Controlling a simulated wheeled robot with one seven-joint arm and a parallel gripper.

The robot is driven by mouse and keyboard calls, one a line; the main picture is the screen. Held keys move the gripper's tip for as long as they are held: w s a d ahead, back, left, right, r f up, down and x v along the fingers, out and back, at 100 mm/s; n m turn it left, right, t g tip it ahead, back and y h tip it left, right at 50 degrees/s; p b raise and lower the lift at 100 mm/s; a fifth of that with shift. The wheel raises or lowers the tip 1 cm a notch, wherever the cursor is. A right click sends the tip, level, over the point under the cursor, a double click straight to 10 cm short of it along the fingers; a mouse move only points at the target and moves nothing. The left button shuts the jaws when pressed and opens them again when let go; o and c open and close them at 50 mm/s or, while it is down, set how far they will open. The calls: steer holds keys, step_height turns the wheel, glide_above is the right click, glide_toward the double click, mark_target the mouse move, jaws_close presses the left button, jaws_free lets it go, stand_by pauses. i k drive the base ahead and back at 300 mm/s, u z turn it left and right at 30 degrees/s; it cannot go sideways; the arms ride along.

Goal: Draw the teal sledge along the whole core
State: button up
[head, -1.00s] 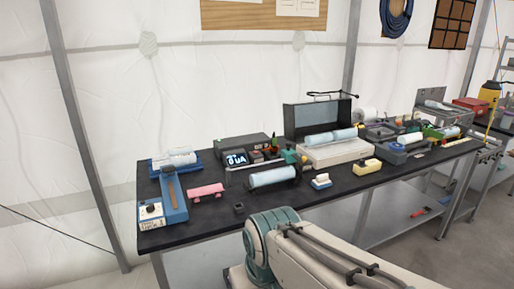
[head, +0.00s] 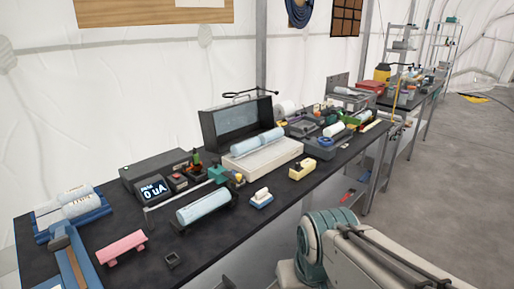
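The small teal sledge (head: 218,174) stands on the dark bench at the right end of a pale rail (head: 180,193). A pale blue core (head: 204,207) lies in a dark cradle just in front of the rail and sledge. A meter with a lit display (head: 153,191) reading 0 uA stands behind the rail's left part. Another pale blue cylinder (head: 258,141) lies on a white unit before an open dark case. My arm shows at the lower right, off the bench's front edge, but my gripper is not in view.
A pink block (head: 121,247), a small dark open box (head: 173,260), a white-and-blue block (head: 261,198) and a yellow block (head: 302,169) sit near the front edge. A blue tray (head: 72,213) with white rolls is at left. Open floor (head: 460,160) lies to the right.

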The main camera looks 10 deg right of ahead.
mark_target(214, 171)
steer(key=z, duration=0.15)
steer(key=i, duration=1.25)
steer(key=u, duration=0.75)
